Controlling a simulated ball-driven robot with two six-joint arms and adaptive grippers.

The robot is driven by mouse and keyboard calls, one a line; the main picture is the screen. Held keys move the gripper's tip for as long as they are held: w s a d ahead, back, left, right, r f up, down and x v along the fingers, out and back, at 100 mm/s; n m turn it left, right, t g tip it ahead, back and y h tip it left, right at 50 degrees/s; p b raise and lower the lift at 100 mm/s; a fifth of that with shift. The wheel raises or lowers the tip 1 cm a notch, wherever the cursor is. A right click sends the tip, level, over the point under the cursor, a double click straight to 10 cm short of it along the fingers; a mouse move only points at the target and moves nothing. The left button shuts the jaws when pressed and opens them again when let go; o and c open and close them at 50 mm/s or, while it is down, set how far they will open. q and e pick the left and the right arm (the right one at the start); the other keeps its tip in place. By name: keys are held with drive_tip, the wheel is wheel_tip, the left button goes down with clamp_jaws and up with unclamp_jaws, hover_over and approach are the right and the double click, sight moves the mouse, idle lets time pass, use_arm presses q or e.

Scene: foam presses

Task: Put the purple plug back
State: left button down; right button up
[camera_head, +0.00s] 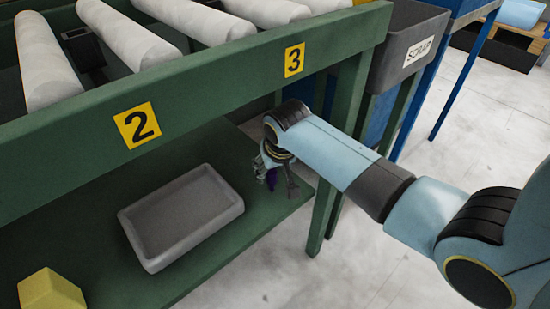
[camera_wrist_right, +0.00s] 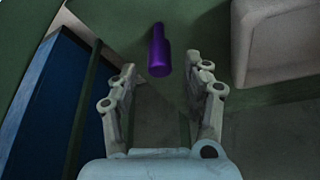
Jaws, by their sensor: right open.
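The purple plug (camera_wrist_right: 159,52) is a short cylinder with a narrower end, seen in the right wrist view just past and between the two fingertips. My right gripper (camera_wrist_right: 166,78) is open, and the plug does not look gripped. In the head view my right gripper (camera_head: 276,172) is at the right end of the green lower shelf (camera_head: 115,275), under the frame. I cannot tell whether the plug touches the shelf. My left gripper is not in view.
A grey tray (camera_head: 234,207) lies on the lower shelf left of my right gripper, with a yellow block (camera_head: 48,292) farther left. A green leg (camera_head: 321,215) stands close to my right arm. White rollers (camera_head: 122,38) lie above. A grey scrap bin (camera_head: 398,70) stands behind.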

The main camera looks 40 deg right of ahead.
drive_tip(key=d+p+v, duration=0.1)
drive_tip(key=p+v, duration=0.1)
drive_tip(key=v, duration=0.2)
drive_tip(key=s+f+n+g, duration=0.2)
drive_tip(key=s+f+g, duration=0.1)
drive_tip(key=s+f, duration=1.65)
drive_tip(key=s+d+f+n+g, duration=0.1)
drive_tip(key=s+f, duration=0.2)
drive_tip(key=s, duration=1)
drive_tip(key=s+d+f+n, duration=0.1)
drive_tip(key=s+f, duration=0.2)
drive_tip(key=s, duration=1.1)
use_arm(q)
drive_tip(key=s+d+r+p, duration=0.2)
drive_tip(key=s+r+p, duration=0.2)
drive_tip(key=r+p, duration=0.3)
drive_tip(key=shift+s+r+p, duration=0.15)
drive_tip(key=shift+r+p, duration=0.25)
drive_tip(key=shift+p, duration=0.65)
use_arm(e)
wheel_tip(320, 180, up, 7)
drive_tip(key=a, duration=0.2)
drive_tip(key=shift+s, duration=0.25)
